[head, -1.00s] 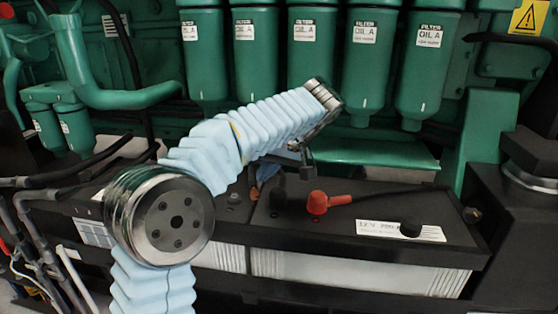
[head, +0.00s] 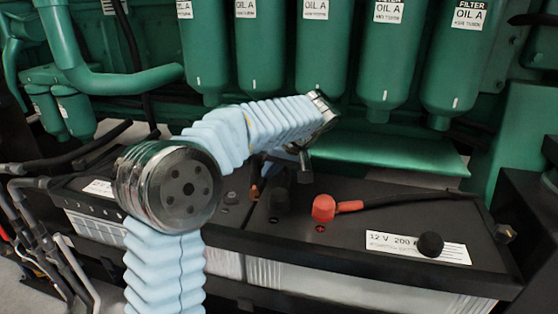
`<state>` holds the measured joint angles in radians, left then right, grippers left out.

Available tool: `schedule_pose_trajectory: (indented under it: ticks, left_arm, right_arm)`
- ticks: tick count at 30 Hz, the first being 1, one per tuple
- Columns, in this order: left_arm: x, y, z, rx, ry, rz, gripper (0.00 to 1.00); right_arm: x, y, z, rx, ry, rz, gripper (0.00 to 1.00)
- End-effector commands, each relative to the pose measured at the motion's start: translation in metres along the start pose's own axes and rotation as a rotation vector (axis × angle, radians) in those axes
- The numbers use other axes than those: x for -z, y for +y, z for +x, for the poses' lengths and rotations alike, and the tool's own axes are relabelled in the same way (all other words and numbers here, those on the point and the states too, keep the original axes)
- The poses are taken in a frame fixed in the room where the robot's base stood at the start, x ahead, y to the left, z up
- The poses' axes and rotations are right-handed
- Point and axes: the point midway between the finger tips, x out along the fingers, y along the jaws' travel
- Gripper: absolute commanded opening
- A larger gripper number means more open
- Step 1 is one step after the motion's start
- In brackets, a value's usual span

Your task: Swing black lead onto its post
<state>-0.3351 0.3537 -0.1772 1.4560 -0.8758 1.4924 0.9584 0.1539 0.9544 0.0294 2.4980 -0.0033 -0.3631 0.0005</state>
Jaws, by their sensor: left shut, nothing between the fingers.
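My left gripper (head: 304,170) is shut and empty. It points down just above the battery top, behind and slightly left of the red terminal cap (head: 323,207). A black terminal piece (head: 280,199) stands on the battery (head: 378,210) just left of the red cap, below and beside my gripper. I cannot tell if it is the black lead's end or a post cover. A copper-coloured piece (head: 256,186) shows to its left, partly hidden by my arm. The black lead itself cannot be made out clearly. My right gripper is not in view.
A black cable (head: 420,198) runs right from the red cap. A round black knob (head: 430,244) sits by the white label. Green oil filters (head: 388,60) hang behind, above a green ledge (head: 400,155). Black cables (head: 75,155) and grey pipes (head: 40,235) crowd the left.

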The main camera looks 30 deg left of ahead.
Motion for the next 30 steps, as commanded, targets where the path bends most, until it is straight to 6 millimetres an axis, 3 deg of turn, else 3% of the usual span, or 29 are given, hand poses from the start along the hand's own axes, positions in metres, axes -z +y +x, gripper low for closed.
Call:
schedule_pose_trajectory:
  ticks: [5,16,24,30]
  left_arm:
    - [0.000,0.000,0.011,0.000,0.000,0.001,0.00]
    - [-0.001,-0.001,0.014,-0.005,0.004,0.007,0.00]
    - [-0.007,-0.027,0.027,-0.092,0.092,0.189,0.00]
    - [-0.006,-0.036,0.027,-0.092,0.092,0.196,0.00]
  right_arm:
    - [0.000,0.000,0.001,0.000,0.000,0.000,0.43]
    - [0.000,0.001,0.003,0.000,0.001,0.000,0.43]
    - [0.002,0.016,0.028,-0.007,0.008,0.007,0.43]
    - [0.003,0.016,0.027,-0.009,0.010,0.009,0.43]
